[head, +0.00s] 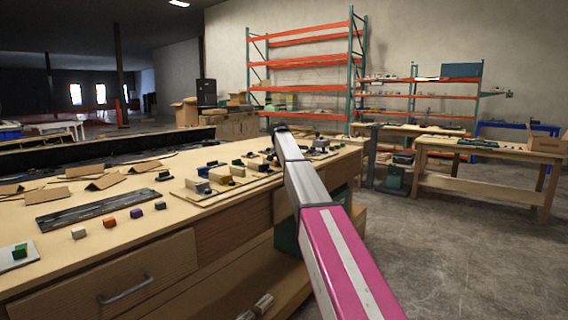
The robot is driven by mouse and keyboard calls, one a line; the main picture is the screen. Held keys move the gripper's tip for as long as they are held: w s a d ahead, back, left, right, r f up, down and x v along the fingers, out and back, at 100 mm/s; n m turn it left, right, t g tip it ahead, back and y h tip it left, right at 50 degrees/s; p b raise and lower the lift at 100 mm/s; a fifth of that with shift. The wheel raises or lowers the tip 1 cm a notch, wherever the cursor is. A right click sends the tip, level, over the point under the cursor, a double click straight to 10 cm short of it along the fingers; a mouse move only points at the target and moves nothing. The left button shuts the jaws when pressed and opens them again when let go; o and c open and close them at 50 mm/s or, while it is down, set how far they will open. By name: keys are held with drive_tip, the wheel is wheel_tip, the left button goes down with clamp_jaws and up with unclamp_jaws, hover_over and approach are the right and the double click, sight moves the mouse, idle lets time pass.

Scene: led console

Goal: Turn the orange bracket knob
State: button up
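A small orange block-like knob (109,222) is on the wooden workbench, near its front edge at left in the head view. It sits in a row with a whitish one (79,232), a purple one (136,213) and a bluish one (160,205), just in front of a dark flat strip (98,208). It is too small to tell its turned angle or whether it has a bracket. My pink and silver arm (335,255) reaches up from the lower right to the bench's right part. I cannot make out my gripper's fingers; nothing of mine touches the orange knob.
A board (205,197) with several small parts lies right of the knob row. A pale plate with a green block (20,251) is at the far left. Folded tan pieces (110,182) lie behind. The bench has a drawer handle (125,290) in front. Open floor is at right.

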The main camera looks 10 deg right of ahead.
drive_tip(key=shift+w+r, duration=0.1)
idle(0.6)
drive_tip(key=o, duration=0.7)
drive_tip(key=shift+n, duration=0.3)
